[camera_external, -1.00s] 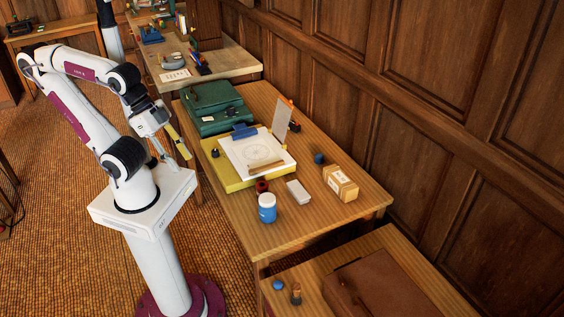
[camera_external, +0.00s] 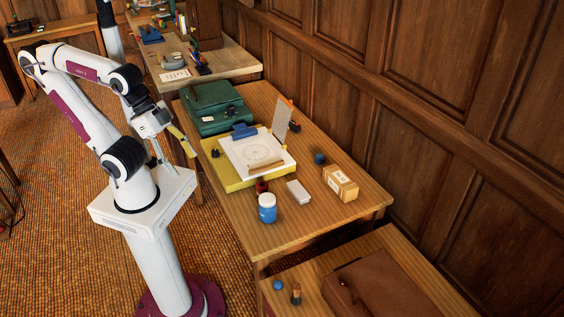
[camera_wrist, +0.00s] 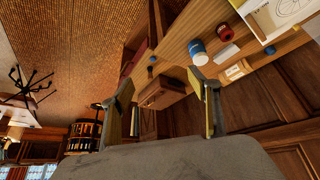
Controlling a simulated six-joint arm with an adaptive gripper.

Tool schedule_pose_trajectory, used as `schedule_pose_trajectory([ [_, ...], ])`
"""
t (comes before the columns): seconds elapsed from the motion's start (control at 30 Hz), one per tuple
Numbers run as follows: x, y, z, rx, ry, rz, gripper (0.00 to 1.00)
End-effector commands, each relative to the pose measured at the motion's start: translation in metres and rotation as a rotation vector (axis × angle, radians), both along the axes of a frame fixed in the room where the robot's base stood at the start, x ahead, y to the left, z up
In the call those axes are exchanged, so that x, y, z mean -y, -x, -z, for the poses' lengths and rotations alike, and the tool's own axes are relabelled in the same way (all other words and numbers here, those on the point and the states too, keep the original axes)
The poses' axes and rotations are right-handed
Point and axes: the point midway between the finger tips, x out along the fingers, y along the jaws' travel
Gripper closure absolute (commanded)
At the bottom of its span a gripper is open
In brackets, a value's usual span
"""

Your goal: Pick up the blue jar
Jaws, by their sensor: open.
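The blue jar (camera_external: 267,208) has a white lid and stands upright near the front left edge of the wooden table. It also shows in the wrist view (camera_wrist: 198,52), beyond the right finger. My gripper (camera_external: 181,147) is raised beside the table, to the left of the green case and well apart from the jar. In the wrist view my gripper (camera_wrist: 162,112) has its two fingers wide apart with nothing between them.
Close to the jar are a dark red round object (camera_external: 262,186) and a white block (camera_external: 298,192). A cardboard box (camera_external: 341,182), a dark blue ball (camera_external: 319,158), a yellow board (camera_external: 220,178) with paper and a green case (camera_external: 205,97) share the table (camera_external: 330,220).

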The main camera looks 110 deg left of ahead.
Motion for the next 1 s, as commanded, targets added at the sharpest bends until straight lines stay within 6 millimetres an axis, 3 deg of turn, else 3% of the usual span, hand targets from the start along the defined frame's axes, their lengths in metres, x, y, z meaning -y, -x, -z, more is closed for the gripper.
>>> schedule_pose_trajectory([
  [0.6, 0.063, -0.114, 0.012, 0.112, 0.251, -0.086, 0.39],
  [1.0, 0.085, -0.186, 0.037, 0.184, 0.372, -0.235, 0.39],
])
